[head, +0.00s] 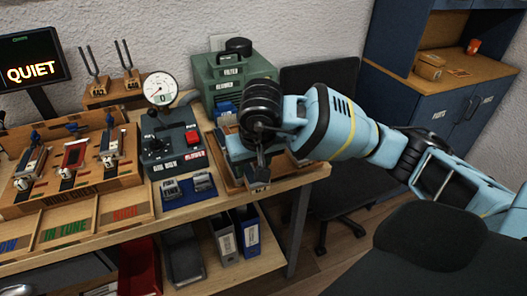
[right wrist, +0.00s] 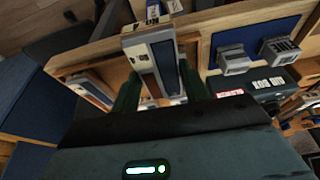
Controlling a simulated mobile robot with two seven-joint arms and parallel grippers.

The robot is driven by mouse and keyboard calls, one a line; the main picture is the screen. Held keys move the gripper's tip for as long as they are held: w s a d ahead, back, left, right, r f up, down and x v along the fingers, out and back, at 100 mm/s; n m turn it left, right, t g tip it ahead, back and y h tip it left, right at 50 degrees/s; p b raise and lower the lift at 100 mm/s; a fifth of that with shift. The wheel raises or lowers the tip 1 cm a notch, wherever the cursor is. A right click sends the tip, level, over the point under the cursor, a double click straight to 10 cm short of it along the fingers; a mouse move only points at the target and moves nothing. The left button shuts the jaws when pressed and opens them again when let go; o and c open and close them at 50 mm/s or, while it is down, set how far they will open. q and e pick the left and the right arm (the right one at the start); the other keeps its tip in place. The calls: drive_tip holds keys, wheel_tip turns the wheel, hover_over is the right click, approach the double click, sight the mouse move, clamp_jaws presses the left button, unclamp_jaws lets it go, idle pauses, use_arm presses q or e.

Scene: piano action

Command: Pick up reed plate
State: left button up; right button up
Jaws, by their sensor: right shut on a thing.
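My right gripper (head: 258,170) reaches in from the right, over the wooden tray (head: 228,184) at the right end of the bench. In the right wrist view its two dark green fingers (right wrist: 160,92) stand either side of a reed plate (right wrist: 150,52), a flat block with a grey and brown face and a pale labelled end. The fingers are shut on it. In the head view the gripper mostly hides the plate, so I cannot tell whether it touches the tray. Another similar block (right wrist: 92,90) lies beside it in the wrist view. My left gripper is not in view.
A blue mat (head: 204,192) with two small grey blocks lies left of the tray. Behind it stand a dark control box (head: 165,155) with a gauge (head: 160,88) and a green blower box (head: 236,72). A wooden rack (head: 100,195) fills the left. A chair stands right.

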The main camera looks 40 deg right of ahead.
drive_tip(key=s+a+n, duration=0.3)
drive_tip(key=s+a, duration=0.2)
drive_tip(key=s, duration=0.1)
drive_tip(key=shift+y, duration=0.4)
drive_tip(key=shift+a, duration=0.3)
